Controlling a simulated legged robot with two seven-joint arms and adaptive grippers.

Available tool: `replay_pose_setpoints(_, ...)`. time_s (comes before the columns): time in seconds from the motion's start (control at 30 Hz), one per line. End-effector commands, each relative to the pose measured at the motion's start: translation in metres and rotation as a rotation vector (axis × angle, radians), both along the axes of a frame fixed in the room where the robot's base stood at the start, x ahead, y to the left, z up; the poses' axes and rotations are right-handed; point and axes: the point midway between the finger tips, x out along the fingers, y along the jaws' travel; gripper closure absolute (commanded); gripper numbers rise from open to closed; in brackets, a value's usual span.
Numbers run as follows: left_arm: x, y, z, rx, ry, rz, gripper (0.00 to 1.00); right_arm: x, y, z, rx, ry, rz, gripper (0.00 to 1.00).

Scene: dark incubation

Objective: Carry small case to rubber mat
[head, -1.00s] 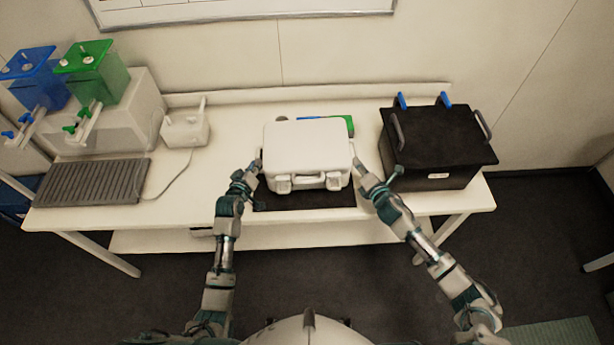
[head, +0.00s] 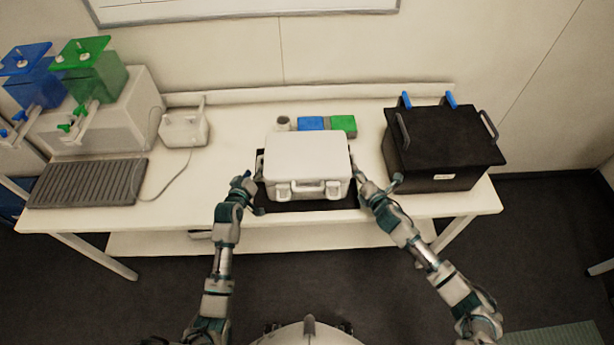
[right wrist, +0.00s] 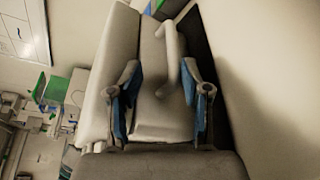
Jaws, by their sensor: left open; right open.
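The small case (head: 308,158) is white and closed, with its handle and latches facing me. It lies flat on the black rubber mat (head: 300,206), whose dark edge shows at the left and along the front. My left gripper (head: 247,182) is open, left of the case with a small gap. My right gripper (head: 357,174) is open, close beside the case's right side; I cannot tell whether it touches. In the right wrist view, my right gripper's blue-padded fingers (right wrist: 160,106) are spread in front of the case (right wrist: 112,60).
Behind the case stand a small cup (head: 283,123), a blue block (head: 311,124) and a green block (head: 343,124). A black box (head: 442,150) with handles stands right. A grey ribbed tray (head: 88,183) and a white device (head: 184,128) stand left. The table between device and mat is mostly clear.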

Motion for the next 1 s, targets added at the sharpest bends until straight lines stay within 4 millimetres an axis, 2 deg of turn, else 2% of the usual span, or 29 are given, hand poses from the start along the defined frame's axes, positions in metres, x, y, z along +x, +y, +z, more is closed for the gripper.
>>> replay_pose_setpoints(0.03,0.000,-0.001,0.000,-0.002,-0.001,-0.002,0.16,-0.002,0.006,0.000,0.004,-0.001,0.009,0.53)
replay_pose_setpoints(0.37,-0.002,-0.007,0.002,0.000,-0.003,-0.006,0.16,-0.003,0.004,0.000,0.012,-0.002,0.015,0.53)
replay_pose_setpoints(0.47,-0.011,-0.006,0.005,0.001,-0.003,-0.005,0.16,-0.003,0.003,0.000,0.014,-0.002,0.017,0.53)
replay_pose_setpoints(0.8,-0.059,0.016,0.018,-0.001,0.002,0.001,0.16,-0.002,0.003,0.000,0.007,-0.001,0.010,0.53)
replay_pose_setpoints(1.0,-0.072,0.022,0.021,-0.003,0.003,0.002,0.16,-0.001,0.003,-0.001,0.005,0.000,0.009,0.53)
